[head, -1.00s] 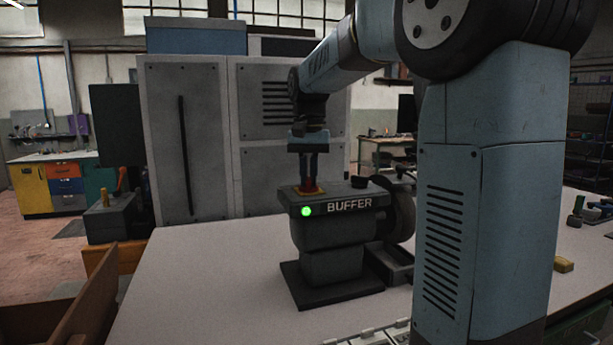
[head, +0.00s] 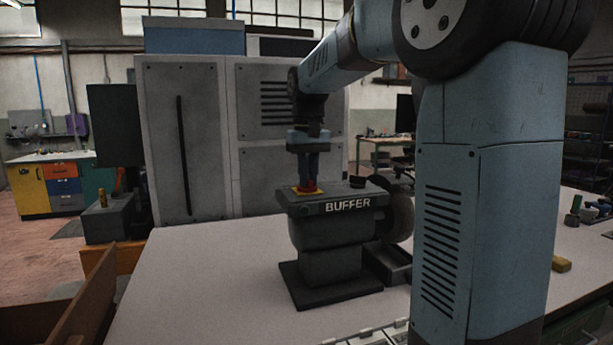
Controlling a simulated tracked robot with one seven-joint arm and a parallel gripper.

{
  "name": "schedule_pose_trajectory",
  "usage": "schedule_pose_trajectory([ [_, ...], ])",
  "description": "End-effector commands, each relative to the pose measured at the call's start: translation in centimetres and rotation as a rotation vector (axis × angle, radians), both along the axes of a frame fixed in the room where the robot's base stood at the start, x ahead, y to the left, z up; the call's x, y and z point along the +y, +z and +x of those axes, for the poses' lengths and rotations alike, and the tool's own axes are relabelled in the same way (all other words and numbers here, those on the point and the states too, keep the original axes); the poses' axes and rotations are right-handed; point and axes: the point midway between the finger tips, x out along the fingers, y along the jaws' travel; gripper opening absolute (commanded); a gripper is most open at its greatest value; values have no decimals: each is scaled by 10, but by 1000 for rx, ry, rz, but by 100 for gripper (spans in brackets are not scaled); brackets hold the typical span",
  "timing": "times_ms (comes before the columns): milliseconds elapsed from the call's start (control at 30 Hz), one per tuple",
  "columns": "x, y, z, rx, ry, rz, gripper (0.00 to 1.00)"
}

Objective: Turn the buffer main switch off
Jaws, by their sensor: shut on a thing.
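The buffer (head: 330,232) is a dark grey machine on the bench, with a white BUFFER label on its front edge. Its main switch (head: 308,186) is a red piece on a yellow plate (head: 297,193) on top, at the left. My gripper (head: 308,176) points straight down from above and is shut on the red switch, so the fingers hide part of it. No green light shows on the front of the buffer. A grinding wheel (head: 402,216) is at the buffer's right side, partly hidden by my arm.
The pale bench top (head: 200,270) is clear left of the buffer. A black knob (head: 357,181) sits on the buffer's top, right of the switch. A yellow block (head: 561,264) lies at the right. A grey cabinet (head: 205,140) stands behind.

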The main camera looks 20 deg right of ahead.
Motion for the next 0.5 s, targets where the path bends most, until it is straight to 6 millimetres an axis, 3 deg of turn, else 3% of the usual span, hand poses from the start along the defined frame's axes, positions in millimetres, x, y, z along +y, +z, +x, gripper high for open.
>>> schedule_pose_trajectory([
  [133,0,1,1,-5,0,0,0],
  [167,0,1,1,-5,0,0,16],
  [200,0,1,1,-4,0,0,20],
  [400,0,1,0,-2,-1,0,39],
  [500,0,0,0,-2,-1,0,39],
])
